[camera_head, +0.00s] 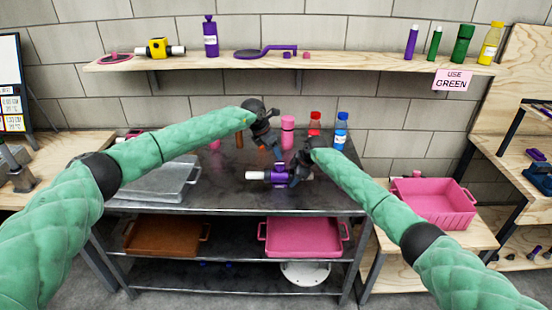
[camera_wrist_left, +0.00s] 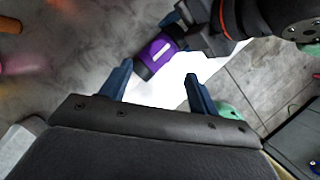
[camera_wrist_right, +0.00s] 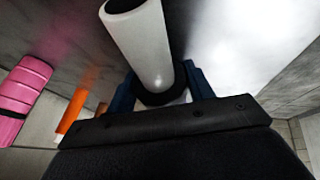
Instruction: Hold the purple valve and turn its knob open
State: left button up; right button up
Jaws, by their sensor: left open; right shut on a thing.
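The purple valve (camera_head: 280,176) is at the dark metal table's right half, with a white pipe end pointing left in the head view. My right gripper (camera_head: 293,172) is shut on the valve; in the right wrist view the valve's white pipe (camera_wrist_right: 145,45) and black collar sit between the fingers (camera_wrist_right: 160,90). My left gripper (camera_head: 272,142) is open and empty, just above and left of the valve. In the left wrist view a purple part with a white mark (camera_wrist_left: 160,52) lies just beyond the open fingertips (camera_wrist_left: 157,75), apart from them. The knob's angle cannot be told.
Pink (camera_head: 288,132), red-capped (camera_head: 314,126) and blue (camera_head: 341,131) bottles stand behind the valve. A grey tray (camera_head: 155,183) lies on the table's left. A wall shelf (camera_head: 350,62) holds a yellow valve (camera_head: 158,47) and bottles. A pink bin (camera_head: 433,203) stands at right.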

pick_arm(q)
jog(key=shift+v, duration=2.2)
pick_arm(e)
jog(key=o, duration=1.3)
jog(key=shift+c, duration=0.2)
jog(key=shift+r, duration=0.1)
